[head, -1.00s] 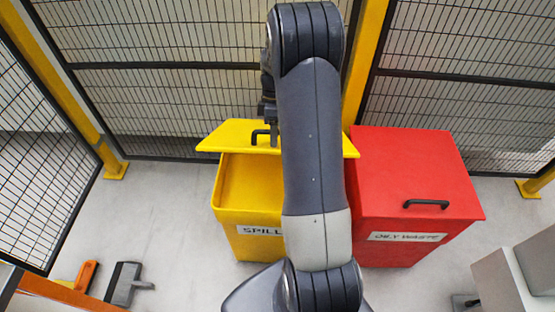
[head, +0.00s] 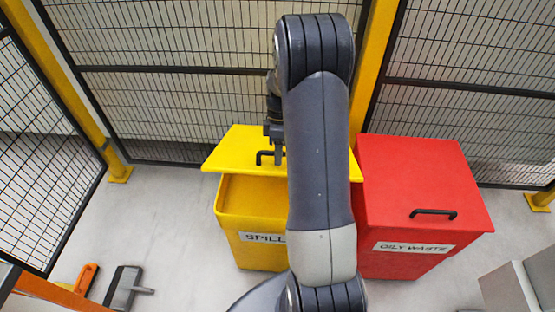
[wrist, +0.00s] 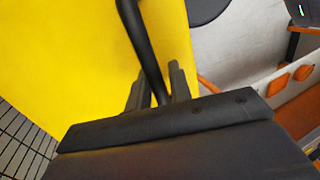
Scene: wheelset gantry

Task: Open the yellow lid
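The yellow lid (head: 231,151) of the yellow spill bin (head: 236,203) is partly raised and tilted, with part of the bin's inside showing below its front edge. Its black handle (head: 264,157) is on the lid's upper face. In the wrist view the yellow lid (wrist: 70,60) fills the left side and the handle (wrist: 141,45) runs down between my fingers. My gripper (wrist: 158,85) looks shut on the handle, with a finger close on each side. In the head view my gripper (head: 275,150) is at the handle's right end; my arm hides the lid's right part.
The red oily-waste bin (head: 410,185), its lid down, stands close on the right. Mesh fence panels (head: 200,100) and yellow posts (head: 375,60) stand behind and at the left. A broom or scraper (head: 124,286) lies at lower left. Floor left of the yellow bin is clear.

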